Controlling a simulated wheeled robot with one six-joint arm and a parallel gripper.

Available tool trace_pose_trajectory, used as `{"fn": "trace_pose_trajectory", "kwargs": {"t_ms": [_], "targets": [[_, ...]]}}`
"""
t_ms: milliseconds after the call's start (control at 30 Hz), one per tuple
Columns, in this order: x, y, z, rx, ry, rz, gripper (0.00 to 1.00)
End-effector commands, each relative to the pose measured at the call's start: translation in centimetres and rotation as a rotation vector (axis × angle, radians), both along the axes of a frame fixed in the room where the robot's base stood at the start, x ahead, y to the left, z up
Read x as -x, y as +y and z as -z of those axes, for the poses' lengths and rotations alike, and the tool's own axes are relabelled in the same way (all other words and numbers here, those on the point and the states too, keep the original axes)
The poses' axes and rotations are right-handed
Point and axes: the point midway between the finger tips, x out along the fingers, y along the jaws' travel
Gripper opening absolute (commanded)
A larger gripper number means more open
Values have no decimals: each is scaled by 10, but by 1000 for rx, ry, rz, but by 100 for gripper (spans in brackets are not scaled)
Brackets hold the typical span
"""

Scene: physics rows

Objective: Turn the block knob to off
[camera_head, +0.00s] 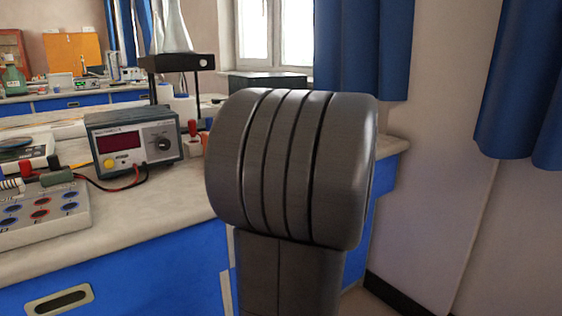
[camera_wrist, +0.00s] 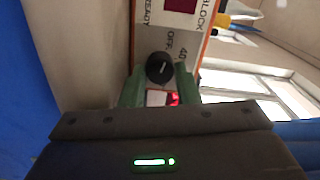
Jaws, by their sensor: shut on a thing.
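The block knob (camera_wrist: 160,68) is round and black with a short pale mark on its face. It shows in the wrist view on a pale panel (camera_wrist: 150,40) printed with OFF, 40, READY and BLOCK, seen turned on its side. The mark lies roughly across the picture; which label it points at I cannot tell for sure. My gripper (camera_wrist: 160,76) has its green fingers on either side of the knob and is shut on it. In the head view my own arm fills the middle, and the knob and gripper are hidden.
In the head view a bench (camera_head: 150,205) with blue fronts holds a power supply (camera_head: 133,147) with a red display and leads. A terminal box (camera_head: 40,210) stands at the left, and a flask (camera_head: 174,30) on a raised stand behind. Blue curtains (camera_head: 362,50) hang at the right.

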Motion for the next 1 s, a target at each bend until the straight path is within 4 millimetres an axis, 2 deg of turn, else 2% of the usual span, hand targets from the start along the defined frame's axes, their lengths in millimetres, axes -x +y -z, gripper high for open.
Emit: {"fn": "trace_pose_trajectory", "kwargs": {"t_ms": [233,267,367,767,1000], "targets": [[0,0,1,2,1,-2,6],[0,0,1,2,1,-1,32],[0,0,1,1,2,-1,50],[0,0,3,-11,14,0,50],[1,0,-2,-161,126,-1,50]]}}
